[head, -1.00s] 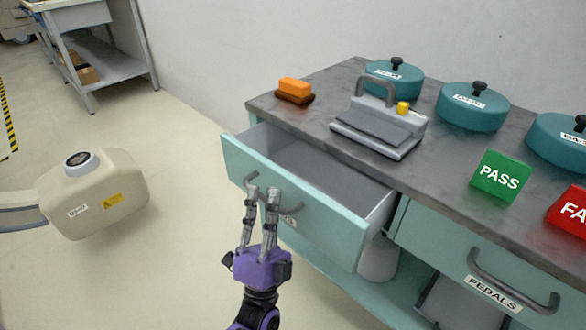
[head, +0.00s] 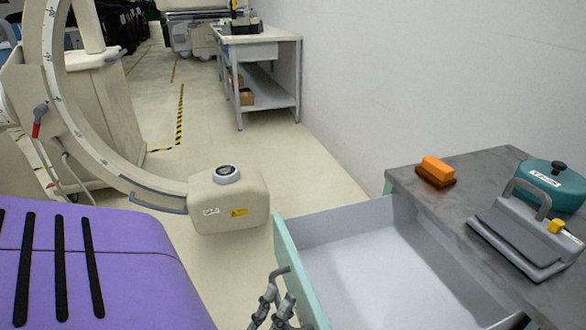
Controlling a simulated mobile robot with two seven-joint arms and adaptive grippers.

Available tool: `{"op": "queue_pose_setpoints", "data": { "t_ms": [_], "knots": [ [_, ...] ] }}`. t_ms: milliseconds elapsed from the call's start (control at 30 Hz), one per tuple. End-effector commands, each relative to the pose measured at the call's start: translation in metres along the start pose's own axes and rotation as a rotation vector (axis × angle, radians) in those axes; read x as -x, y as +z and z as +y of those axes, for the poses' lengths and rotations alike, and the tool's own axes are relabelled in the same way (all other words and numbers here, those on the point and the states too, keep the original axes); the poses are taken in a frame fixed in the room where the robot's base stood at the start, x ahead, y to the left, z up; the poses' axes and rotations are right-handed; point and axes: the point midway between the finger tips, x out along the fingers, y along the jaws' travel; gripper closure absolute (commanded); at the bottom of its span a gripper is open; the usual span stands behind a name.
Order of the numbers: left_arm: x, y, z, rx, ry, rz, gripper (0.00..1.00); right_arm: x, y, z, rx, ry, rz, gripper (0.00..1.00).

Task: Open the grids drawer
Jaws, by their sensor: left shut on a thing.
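The pale teal drawer (head: 298,268) stands pulled well out from under the grey counter. Its light grey inside (head: 390,265) looks empty. No label on its front can be read from here. My left gripper (head: 272,308) is at the outer face of the drawer front, at the bottom edge of the head view. Its fingers are shut on the drawer's handle (head: 284,270), which is mostly hidden. My right gripper is not in view.
On the counter (head: 472,185) are an orange block (head: 437,170), a grey device with a handle (head: 522,235) and a teal lidded pot (head: 552,184). A beige C-shaped machine's end (head: 229,200) stands beyond the drawer. A work table (head: 258,35) is farther back.

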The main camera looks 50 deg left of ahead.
Motion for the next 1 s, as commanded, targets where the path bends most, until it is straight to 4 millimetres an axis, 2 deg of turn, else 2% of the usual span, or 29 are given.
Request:
{"op": "queue_pose_setpoints", "data": {
  "t_ms": [300, 333, 400, 733, 867, 1000],
  "knots": [
    [0.003, 0.000, 0.002, 0.004, 0.008, -0.002, 1.00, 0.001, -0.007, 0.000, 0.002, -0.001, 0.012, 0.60],
    [0.003, 0.000, 0.002, 0.003, 0.008, -0.002, 0.88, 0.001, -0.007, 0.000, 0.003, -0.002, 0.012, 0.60],
    [0.002, 0.000, 0.002, 0.003, 0.008, -0.002, 0.82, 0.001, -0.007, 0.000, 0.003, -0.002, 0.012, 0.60],
    [0.004, 0.001, 0.001, 0.000, 0.005, -0.002, 0.82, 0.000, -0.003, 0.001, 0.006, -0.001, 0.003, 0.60],
    [0.019, 0.001, 0.001, 0.000, 0.006, -0.004, 0.82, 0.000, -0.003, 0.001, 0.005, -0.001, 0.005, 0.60],
    [0.048, 0.001, 0.001, -0.001, 0.008, -0.005, 0.82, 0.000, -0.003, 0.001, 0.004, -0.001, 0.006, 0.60]
  ]
}}
